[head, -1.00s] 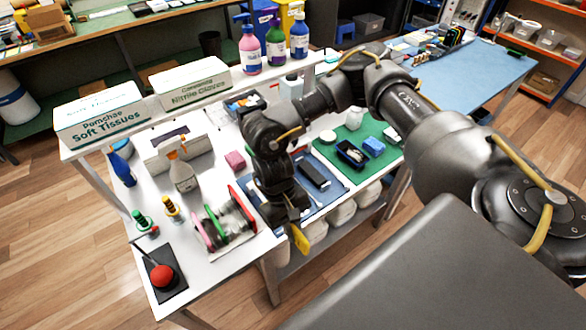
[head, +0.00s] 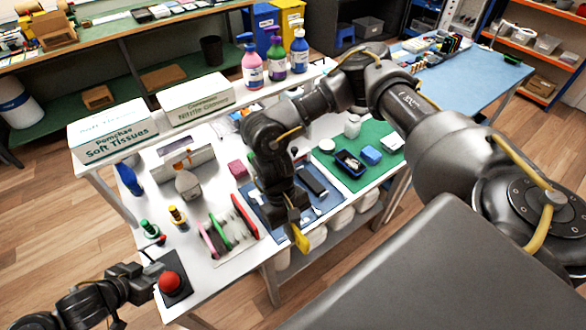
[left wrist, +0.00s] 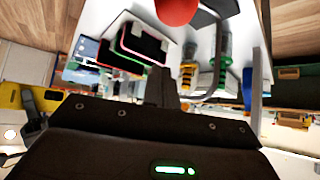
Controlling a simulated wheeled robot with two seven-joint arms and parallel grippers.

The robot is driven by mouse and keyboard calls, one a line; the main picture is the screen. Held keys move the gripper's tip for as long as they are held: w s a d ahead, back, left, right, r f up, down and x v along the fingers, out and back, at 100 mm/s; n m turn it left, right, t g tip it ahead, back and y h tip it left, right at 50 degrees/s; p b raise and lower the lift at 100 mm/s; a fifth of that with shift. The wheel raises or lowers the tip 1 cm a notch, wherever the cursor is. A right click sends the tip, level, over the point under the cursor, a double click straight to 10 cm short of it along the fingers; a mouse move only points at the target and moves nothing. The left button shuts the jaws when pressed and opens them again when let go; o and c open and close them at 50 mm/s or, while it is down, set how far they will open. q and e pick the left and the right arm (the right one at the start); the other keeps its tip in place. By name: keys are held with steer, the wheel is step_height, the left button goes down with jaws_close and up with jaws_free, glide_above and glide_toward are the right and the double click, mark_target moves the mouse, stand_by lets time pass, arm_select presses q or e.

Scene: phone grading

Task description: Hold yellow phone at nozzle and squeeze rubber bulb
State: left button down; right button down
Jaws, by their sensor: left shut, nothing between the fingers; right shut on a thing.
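The yellow phone (head: 300,239) hangs tilted below my right gripper (head: 293,222), which is shut on it in front of the table's front edge. A yellow shape at the left edge of the left wrist view (left wrist: 10,96) looks like the same phone. The red rubber bulb (head: 169,282) sits on a black base (head: 178,262) at the table's front left corner; it also shows at the top of the left wrist view (left wrist: 178,8). My left gripper (head: 152,277) is shut and empty, just left of the bulb. A thin tube (head: 150,240) rises by the base; its nozzle tip is unclear.
Pink, green and red phones (head: 246,216) stand in a rack right of the base. Small bottles (head: 177,216) and a spray bottle (head: 188,184) stand behind. A blue mat (head: 262,210) and green mat (head: 375,180) lie to the right.

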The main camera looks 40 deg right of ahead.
mark_target(163, 280)
arm_select(q)
steer(key=shift+w+a+r+m+g, duration=0.15)
steer(key=shift+a+r+m+g, duration=0.15)
steer(key=shift+a+r+g, duration=0.15)
arm_select(e)
steer(key=shift+r, duration=0.1)
arm_select(q)
steer(key=shift+f, duration=0.15)
